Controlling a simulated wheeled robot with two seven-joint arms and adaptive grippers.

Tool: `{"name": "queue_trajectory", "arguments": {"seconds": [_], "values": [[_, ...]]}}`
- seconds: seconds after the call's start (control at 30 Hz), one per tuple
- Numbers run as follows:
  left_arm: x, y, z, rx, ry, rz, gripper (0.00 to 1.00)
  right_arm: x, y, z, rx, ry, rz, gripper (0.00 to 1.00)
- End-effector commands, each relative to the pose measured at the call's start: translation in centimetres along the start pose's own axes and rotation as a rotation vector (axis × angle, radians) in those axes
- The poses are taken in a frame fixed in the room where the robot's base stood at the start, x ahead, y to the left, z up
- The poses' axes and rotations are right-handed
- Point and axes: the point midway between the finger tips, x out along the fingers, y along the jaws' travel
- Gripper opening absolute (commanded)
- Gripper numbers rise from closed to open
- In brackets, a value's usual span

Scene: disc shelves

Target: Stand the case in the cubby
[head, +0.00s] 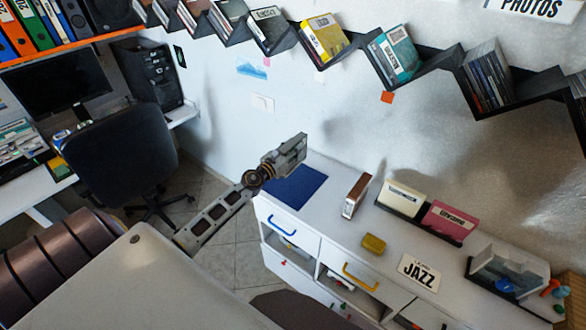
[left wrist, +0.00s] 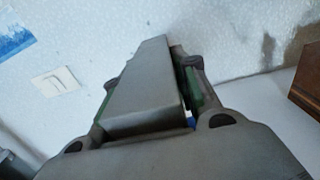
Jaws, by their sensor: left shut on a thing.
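My left gripper (head: 298,143) is above the left end of the white cabinet, close to the wall. In the left wrist view its two fingers (left wrist: 152,85) are shut on a grey, slab-like case (left wrist: 150,80), with green edges showing beside it. In the head view the case is hard to tell apart from the fingers. The black zigzag wall shelf (head: 437,62) forms several V-shaped cubbies above. They hold a yellow case (head: 323,37), a teal case (head: 396,55) and a row of dark cases (head: 487,80). My right gripper is not in view.
The white cabinet (head: 330,222) carries a blue mat (head: 297,187), a brown-edged box (head: 356,195), a holder with cream and pink cards (head: 450,222), a yellow block (head: 374,243) and a JAZZ sign (head: 419,272). A desk chair (head: 122,148) stands left.

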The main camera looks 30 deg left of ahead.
Motion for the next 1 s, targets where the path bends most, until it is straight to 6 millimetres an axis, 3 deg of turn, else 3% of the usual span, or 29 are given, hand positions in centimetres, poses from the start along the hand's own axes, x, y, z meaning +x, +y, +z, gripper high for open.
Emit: {"name": "queue_trajectory", "arguments": {"seconds": [0.6,1.0], "values": [[0.0,0.0,-4.1,-0.001,-0.002,0.001,0.00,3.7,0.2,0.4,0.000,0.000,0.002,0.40],[0.0,0.0,-4.3,0.001,-0.001,0.000,0.00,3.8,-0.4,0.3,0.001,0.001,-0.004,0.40]]}}
